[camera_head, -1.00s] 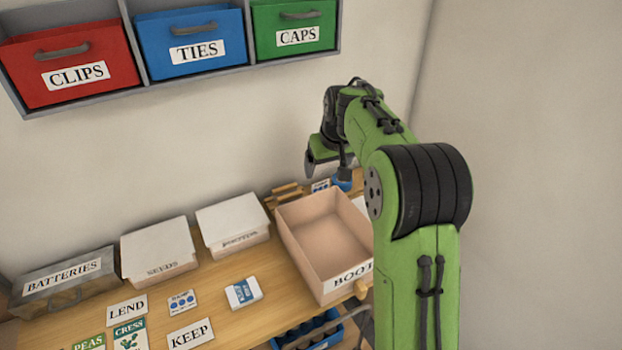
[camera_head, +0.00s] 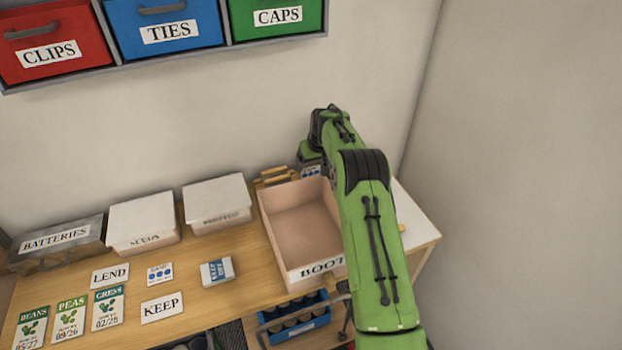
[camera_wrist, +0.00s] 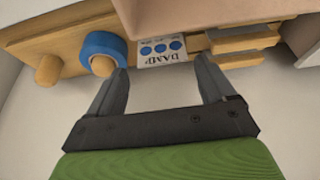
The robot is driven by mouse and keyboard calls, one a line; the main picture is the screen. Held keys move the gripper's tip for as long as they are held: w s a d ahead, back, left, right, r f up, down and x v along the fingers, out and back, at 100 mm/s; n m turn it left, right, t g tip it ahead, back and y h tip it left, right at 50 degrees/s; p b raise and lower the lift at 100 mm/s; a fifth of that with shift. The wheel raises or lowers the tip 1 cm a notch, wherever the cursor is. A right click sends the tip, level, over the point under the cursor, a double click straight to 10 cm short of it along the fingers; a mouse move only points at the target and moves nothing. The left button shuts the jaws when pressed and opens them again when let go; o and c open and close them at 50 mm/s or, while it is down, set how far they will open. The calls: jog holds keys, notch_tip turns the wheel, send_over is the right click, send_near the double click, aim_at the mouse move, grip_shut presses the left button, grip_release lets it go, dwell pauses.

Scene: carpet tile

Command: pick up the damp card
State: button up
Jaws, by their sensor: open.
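The damp card (camera_wrist: 162,52) is white with three blue dots and the word DAMP. In the wrist view it is at the wooden rail, between a blue ring and wooden slats; its upper part meets the picture's top objects. In the head view a blue-dotted card shows at the back of the table (camera_head: 311,172), partly behind my arm. My gripper (camera_wrist: 162,70) is open, its fingertips either side of the card's lower edge in the picture. Whether they touch it I cannot tell. In the head view my arm hides most of the gripper.
A similar blue-dotted card (camera_head: 160,273) lies between the LEND card (camera_head: 110,275) and a KEEP DRY packet (camera_head: 217,271). The blue ring (camera_wrist: 104,46) sits on a peg, left of the card. An open BOOT box (camera_head: 276,240) stands in front. Wooden slats (camera_wrist: 235,45) are close right.

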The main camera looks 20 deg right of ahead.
aim_at(311, 168)
jog(key=x, duration=0.5)
jog(key=shift+w+a+f+p, duration=0.1)
jog(key=shift+w+f+p, duration=0.1)
jog(key=shift+p, duration=0.1)
jog(key=shift+s+r, duration=0.1)
jog(key=shift+s, duration=0.05)
jog(key=c, duration=0.8)
